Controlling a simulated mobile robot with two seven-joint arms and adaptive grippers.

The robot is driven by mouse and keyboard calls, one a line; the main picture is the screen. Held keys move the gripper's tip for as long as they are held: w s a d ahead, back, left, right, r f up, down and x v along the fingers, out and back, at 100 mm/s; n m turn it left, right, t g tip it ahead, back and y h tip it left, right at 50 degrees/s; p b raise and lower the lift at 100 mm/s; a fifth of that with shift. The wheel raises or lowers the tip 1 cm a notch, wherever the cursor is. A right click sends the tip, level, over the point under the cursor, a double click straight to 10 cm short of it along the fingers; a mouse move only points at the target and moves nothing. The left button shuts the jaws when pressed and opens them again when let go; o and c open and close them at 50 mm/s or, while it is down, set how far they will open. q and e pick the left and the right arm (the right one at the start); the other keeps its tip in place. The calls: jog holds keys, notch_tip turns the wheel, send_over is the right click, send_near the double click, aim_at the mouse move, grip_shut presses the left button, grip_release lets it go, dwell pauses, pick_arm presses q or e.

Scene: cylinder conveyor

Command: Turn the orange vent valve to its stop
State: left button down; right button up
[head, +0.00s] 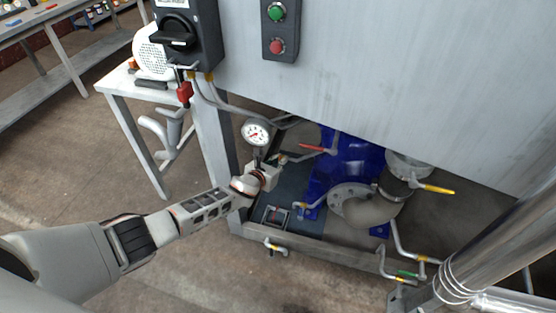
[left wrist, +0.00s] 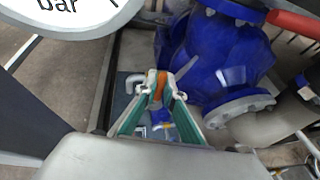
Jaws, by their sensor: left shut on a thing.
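The orange vent valve (left wrist: 157,84) shows in the left wrist view as a small orange piece between my fingertips. My left gripper (left wrist: 158,92) is shut on it, one teal-lined finger on each side. In the head view my left gripper (head: 277,165) reaches in under the grey panel, just below the pressure gauge. There the valve is too small and covered to make out. How far the valve is turned cannot be told. My right gripper is not in view.
The gauge (head: 256,133) stands close above my gripper. A red lever (head: 317,149) and the blue pump body (head: 345,170) are just to the right. A yellow-handled lever (head: 437,188) sits farther right. The grey panel (head: 400,80) overhangs the space.

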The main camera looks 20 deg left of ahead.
pick_arm(q)
jog(key=shift+s+f, duration=0.1)
jog(key=shift+f, duration=0.05)
jog(key=c, duration=2.1)
grip_release()
jog(key=shift+c, duration=0.2)
jog(key=v, duration=1.2)
jog(key=shift+d, duration=0.1)
